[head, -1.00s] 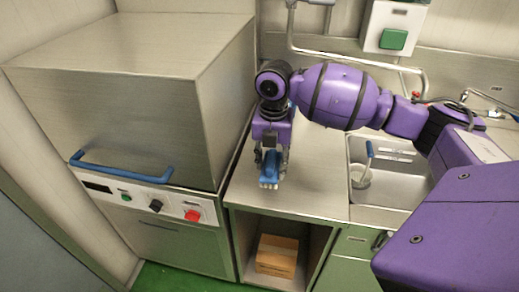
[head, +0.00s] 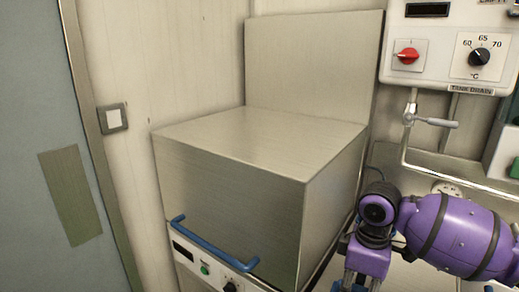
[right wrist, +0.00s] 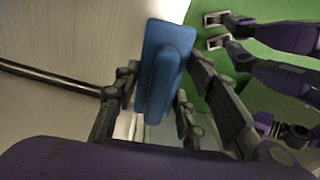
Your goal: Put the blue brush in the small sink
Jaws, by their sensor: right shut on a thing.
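My right gripper (head: 358,282) shows at the bottom edge of the head view, cut off at its fingers, beside the right side of the large steel box. In the right wrist view my right gripper (right wrist: 160,88) is shut on the blue brush (right wrist: 166,62), with a finger on each side of it. Pale bristles show below the blue body, partly hidden by the gripper. The small sink is outside both current views.
The steel box (head: 225,190) with a blue bar handle (head: 212,243) fills the middle of the head view. A control panel (head: 447,45) and a drain pipe (head: 405,140) are on the wall at right. Green floor (right wrist: 270,55) shows in the right wrist view.

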